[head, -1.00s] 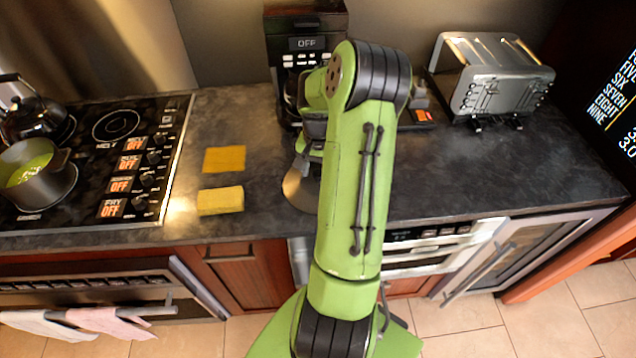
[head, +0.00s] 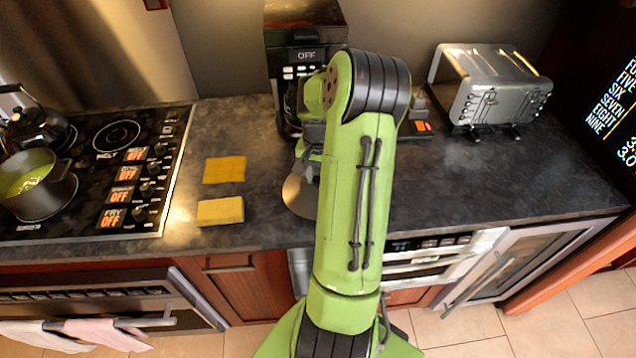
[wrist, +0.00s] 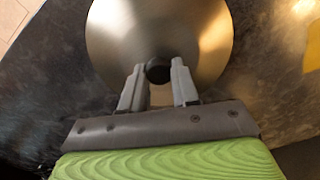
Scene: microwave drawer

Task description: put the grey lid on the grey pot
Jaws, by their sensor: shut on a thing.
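The grey lid (wrist: 160,30) is a round metal disc with a black knob (wrist: 158,72). In the wrist view my gripper (wrist: 158,78) is shut on that knob. In the head view part of the lid (head: 298,192) shows left of my arm, over the counter; the rest of it and most of my gripper are hidden by my arm. I cannot tell how far the lid is above the counter. The grey pot (head: 42,196) stands on the cooktop at the far left, uncovered, with green contents inside.
A yellow sponge (head: 220,211) and a yellow cloth (head: 224,170) lie on the counter between lid and cooktop. A dark kettle (head: 36,128) stands behind the pot. A coffee maker (head: 306,40) is behind my arm, and a toaster (head: 490,88) is at right.

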